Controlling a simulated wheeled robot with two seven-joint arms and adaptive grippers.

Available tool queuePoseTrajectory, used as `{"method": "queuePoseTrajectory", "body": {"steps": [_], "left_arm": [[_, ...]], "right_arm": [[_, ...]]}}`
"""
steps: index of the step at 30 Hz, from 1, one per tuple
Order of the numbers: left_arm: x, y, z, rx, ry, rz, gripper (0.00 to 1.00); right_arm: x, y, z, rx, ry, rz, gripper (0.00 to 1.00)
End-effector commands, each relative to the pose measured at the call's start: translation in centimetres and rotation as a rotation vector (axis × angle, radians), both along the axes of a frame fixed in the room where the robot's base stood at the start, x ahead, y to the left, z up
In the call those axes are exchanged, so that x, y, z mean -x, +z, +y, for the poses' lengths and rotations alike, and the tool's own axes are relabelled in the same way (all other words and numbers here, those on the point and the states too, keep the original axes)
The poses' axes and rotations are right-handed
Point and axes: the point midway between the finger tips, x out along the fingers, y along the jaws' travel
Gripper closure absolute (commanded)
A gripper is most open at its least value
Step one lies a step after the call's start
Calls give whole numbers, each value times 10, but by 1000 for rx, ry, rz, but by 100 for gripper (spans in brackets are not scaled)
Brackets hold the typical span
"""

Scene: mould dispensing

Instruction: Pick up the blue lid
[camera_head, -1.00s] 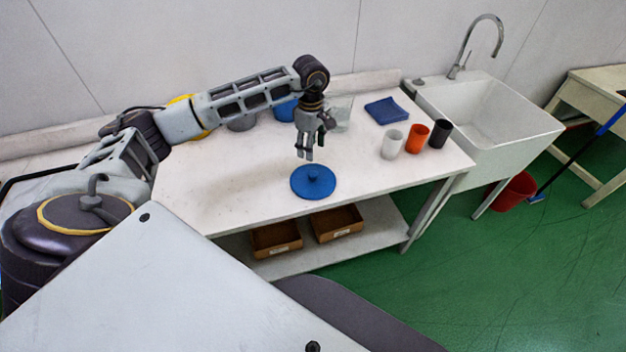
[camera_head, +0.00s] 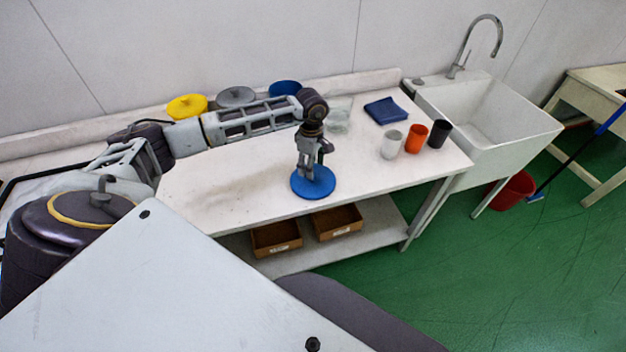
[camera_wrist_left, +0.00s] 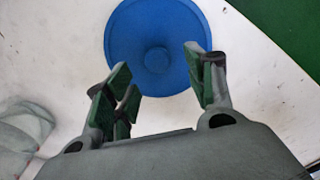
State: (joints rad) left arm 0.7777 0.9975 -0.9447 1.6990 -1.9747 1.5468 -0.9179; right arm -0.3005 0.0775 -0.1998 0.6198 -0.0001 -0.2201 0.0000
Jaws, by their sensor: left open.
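The blue lid (camera_head: 314,188) is a round disc with a small knob in its middle, lying flat on the white table near the front edge. My left gripper (camera_head: 308,177) is directly above it, pointing down and covering the knob in the head view. In the left wrist view the lid (camera_wrist_left: 182,32) and its knob show just beyond the fingers. My left gripper (camera_wrist_left: 163,88) is open and empty there, with its fingertips spread to either side of the knob. I cannot tell whether the fingertips touch the lid. My right gripper is not in view.
Yellow (camera_head: 187,107), grey (camera_head: 236,97) and blue (camera_head: 286,88) round items stand along the back. A blue cloth (camera_head: 385,111) and white (camera_head: 391,144), orange (camera_head: 416,138) and black (camera_head: 440,133) cups are to the right. A sink (camera_head: 490,115) adjoins the table.

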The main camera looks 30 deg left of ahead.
Motion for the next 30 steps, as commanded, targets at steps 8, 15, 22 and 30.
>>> {"method": "queuePoseTrajectory", "body": {"steps": [8,15,22,30], "left_arm": [[0,-7,-2,1,0,2,45],[-2,-30,-6,1,1,4,45],[-2,-50,-5,1,1,1,45],[-2,-52,-5,1,0,0,45]], "right_arm": [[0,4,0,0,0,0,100],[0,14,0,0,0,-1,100],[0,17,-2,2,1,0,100],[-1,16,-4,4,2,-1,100]]}}
